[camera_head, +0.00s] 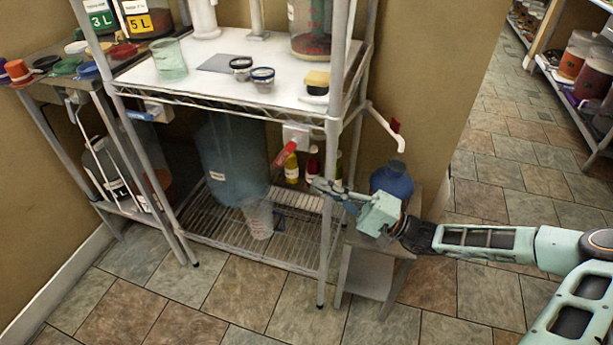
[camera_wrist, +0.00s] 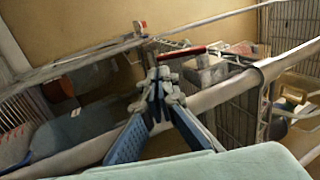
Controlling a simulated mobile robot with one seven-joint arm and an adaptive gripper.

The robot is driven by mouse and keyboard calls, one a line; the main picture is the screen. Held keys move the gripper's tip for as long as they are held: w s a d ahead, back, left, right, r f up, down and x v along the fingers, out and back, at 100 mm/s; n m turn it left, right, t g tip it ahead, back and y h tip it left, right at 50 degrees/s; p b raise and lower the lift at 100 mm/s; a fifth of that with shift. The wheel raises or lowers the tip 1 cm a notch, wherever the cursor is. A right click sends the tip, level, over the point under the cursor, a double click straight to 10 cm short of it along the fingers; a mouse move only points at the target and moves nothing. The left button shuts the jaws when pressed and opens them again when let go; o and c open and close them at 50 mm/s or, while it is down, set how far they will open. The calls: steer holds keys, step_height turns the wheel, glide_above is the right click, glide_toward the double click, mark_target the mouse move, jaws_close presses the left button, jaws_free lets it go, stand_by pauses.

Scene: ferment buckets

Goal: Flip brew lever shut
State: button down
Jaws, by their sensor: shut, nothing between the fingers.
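A red lever (camera_head: 285,154) sticks out from a small white box (camera_head: 296,137) under the right front of the wire rack's upper shelf. It slants down to the left. In the wrist view a red bar (camera_wrist: 180,52), which looks like this lever, lies just beyond my fingertips, beside a grey box (camera_wrist: 205,72). My gripper (camera_head: 318,186) is shut and empty, below and to the right of the lever in the head view, apart from it there. In the wrist view my gripper (camera_wrist: 158,82) has its fingertips together; contact with the bar cannot be told.
A rack post (camera_head: 332,215) stands close to my gripper. A blue jug (camera_head: 392,180) sits on a small stool (camera_head: 378,245) behind my wrist. A big blue container (camera_head: 232,155) and bottles stand on the lower shelf. A second box with a blue lever (camera_head: 137,114) is at left.

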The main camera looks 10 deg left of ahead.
steer(key=f+v, duration=0.1)
steer(key=v, duration=0.5)
steer(key=shift+f, duration=0.15)
